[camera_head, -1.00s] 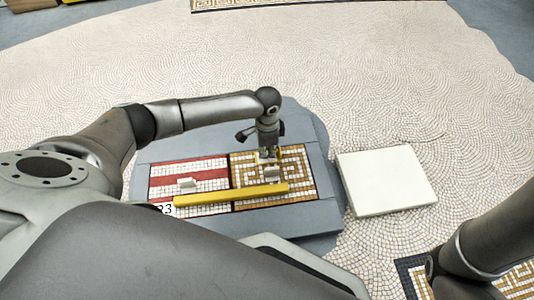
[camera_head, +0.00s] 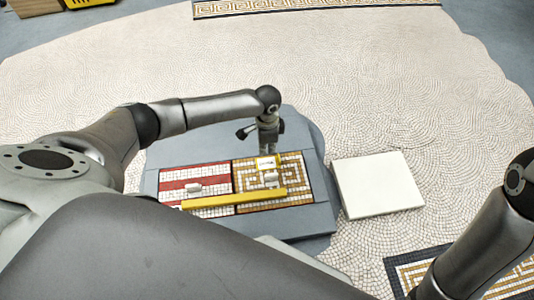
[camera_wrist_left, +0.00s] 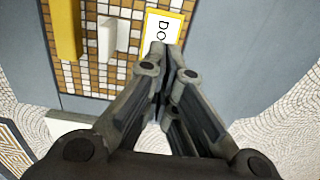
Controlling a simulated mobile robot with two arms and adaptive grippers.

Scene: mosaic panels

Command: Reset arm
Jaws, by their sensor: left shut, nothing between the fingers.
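My left gripper (camera_head: 267,152) is over the far edge of the gold and white mosaic panel (camera_head: 299,172). In the left wrist view its fingers (camera_wrist_left: 166,58) are together and empty, beside a yellow-edged white label (camera_wrist_left: 166,27) with partly hidden lettering. A small white handle (camera_head: 271,177) stands on the gold panel, apart from the fingers.
A yellow bar (camera_head: 235,199) crosses the near part of both panels on a grey table (camera_head: 319,211). A white block (camera_head: 378,184) stands to the right. A dark-bordered mosaic panel (camera_head: 403,276) lies near my right arm.

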